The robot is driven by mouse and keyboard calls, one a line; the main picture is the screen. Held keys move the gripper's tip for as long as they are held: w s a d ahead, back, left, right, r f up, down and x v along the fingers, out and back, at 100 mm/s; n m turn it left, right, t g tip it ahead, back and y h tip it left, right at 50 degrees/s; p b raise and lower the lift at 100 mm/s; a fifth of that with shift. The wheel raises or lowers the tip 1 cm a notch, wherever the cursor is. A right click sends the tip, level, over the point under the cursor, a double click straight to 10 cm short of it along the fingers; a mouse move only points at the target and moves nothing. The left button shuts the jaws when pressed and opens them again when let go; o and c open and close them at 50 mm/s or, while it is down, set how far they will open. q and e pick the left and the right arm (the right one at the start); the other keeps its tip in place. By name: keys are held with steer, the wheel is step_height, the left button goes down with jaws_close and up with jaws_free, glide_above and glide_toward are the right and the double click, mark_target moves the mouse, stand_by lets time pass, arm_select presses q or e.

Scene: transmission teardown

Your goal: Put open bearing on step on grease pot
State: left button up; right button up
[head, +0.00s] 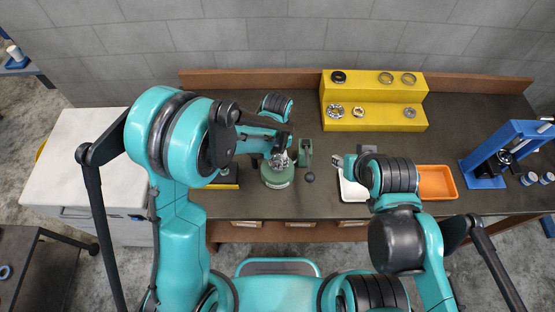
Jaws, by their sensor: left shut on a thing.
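The grease pot (277,178) is a green round pot near the front of the bench, left of centre. My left gripper (280,158) points down right over it and is shut on a small metallic thing, which looks like the open bearing. The fingers hide most of it, and I cannot tell whether it touches the pot. The yellow step (375,95) stands at the back with several rings and bearings on its two levels. My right gripper (335,155) is over the bench near the white tray, its fingers too small to read.
A green tool with a dark knob (307,158) stands just right of the pot. A white tray (352,190) and an orange tray (437,182) lie at the front right. A blue press (492,163) stands at the far right. The bench between step and pot is mostly clear.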

arm_select(q)
step_height(320, 180, down, 3)
steer(key=shift+w+r, duration=0.1)
steer(key=shift+r, duration=0.1)
steer(key=shift+f, duration=0.1)
steer(key=o, duration=1.3)
steer(key=shift+r, duration=0.45)
step_height(320, 180, up, 12)
steer(key=p, duration=0.1)
steer(key=shift+f, duration=0.2)
